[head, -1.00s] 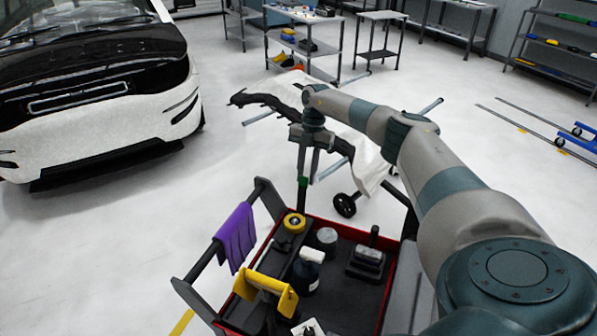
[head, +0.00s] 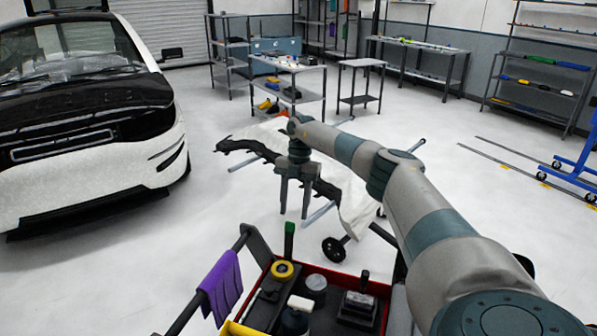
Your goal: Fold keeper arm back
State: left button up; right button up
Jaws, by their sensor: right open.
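A slim upright piece with a green top (head: 289,229) stands at the far left corner of the tool cart, and I cannot tell for certain whether it is the keeper arm. My right gripper (head: 294,213) points down with its two fingers apart and nothing between them. In the picture its fingertips are just above the green top; the true gap in depth is unclear. The tool cart (head: 330,270) has a red rim and a dark handle frame on its left. My left gripper is not in view.
The cart holds a yellow roll (head: 283,270), a bottle (head: 296,318) and a dark block tool (head: 358,306). A purple cloth (head: 222,287) hangs on its handle. Behind is a wheeled stand with a white sheet (head: 357,205) and a long dark part (head: 262,150). A white car (head: 90,170) is left.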

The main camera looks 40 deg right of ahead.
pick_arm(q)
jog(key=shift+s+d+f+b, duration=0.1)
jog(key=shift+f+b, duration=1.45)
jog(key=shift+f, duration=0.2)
pick_arm(e)
jog(key=v, duration=1.3)
jog(key=shift+r, duration=0.15)
jog(key=shift+s, duration=0.15)
